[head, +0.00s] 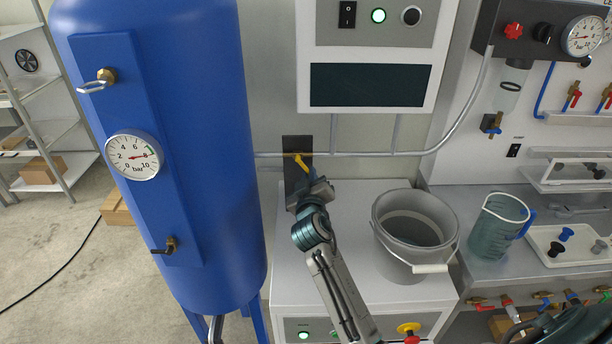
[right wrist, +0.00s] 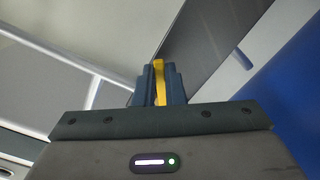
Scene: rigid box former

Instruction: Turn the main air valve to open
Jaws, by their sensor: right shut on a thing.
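The main air valve has a yellow lever (head: 301,165) and sits on a dark plate (head: 291,146) on the wall, in line with a grey pipe. The lever slants down and a little right from its pivot, across the level pipe. My right gripper (head: 310,186) comes up from below and is shut on the yellow lever's lower end. In the right wrist view the yellow lever (right wrist: 159,82) stands between the two fingers (right wrist: 159,88). The fingers hide part of it. My left gripper is not in view.
A blue tank (head: 205,130) with a pressure gauge (head: 133,156) stands close on the left. A grey bucket (head: 413,235) and a measuring jug (head: 497,228) stand to the right. A control panel (head: 368,40) hangs above. The bench top left of the bucket is partly clear.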

